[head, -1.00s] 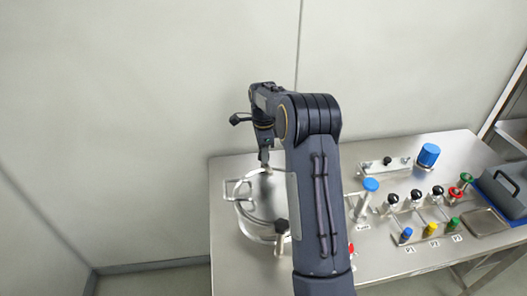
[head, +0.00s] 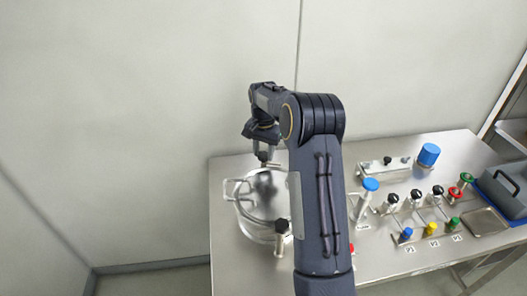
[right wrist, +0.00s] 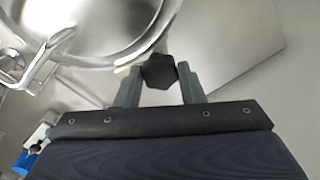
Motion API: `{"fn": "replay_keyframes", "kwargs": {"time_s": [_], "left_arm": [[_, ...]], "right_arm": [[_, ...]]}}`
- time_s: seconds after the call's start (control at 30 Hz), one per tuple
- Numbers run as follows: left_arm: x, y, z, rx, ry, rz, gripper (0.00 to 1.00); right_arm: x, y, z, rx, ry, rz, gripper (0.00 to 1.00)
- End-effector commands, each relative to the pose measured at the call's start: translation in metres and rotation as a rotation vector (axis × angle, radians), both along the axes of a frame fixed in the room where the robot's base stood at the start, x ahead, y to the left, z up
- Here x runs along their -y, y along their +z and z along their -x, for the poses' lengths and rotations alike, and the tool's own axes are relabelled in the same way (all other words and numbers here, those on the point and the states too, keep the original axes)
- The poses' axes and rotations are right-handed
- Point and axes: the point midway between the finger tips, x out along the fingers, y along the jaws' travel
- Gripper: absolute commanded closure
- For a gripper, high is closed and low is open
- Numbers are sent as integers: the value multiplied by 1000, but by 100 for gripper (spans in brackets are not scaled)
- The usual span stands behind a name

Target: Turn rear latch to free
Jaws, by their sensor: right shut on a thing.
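A round steel vessel lid (head: 262,206) lies on the steel bench, partly hidden behind my right arm. My right gripper (head: 263,157) points down at the lid's far edge. In the right wrist view, its fingers (right wrist: 160,80) are shut on the black knob of the rear latch (right wrist: 158,70), beside the lid's rim (right wrist: 115,55). The head view does not show the rear latch clearly. A front latch with a black knob (head: 281,227) stands at the lid's near edge. My left gripper is not in view.
A steel handle (head: 234,189) sticks out at the lid's left. Right of my arm are a blue-topped post (head: 370,185), several black-knobbed valves, a blue cylinder (head: 428,154) and a grey case (head: 503,190). A wall stands close behind the bench.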

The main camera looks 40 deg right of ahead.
Motion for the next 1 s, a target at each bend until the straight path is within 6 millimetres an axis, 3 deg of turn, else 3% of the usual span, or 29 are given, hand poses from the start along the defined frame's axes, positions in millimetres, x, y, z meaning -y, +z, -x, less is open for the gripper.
{"fn": "replay_keyframes", "kwargs": {"time_s": [0.5, 1.0], "left_arm": [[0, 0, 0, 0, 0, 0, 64], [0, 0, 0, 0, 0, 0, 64]], "right_arm": [[1, 0, 0, 1, 324, 0, 88], [1, 0, 0, 0, 380, 1, 88]]}}
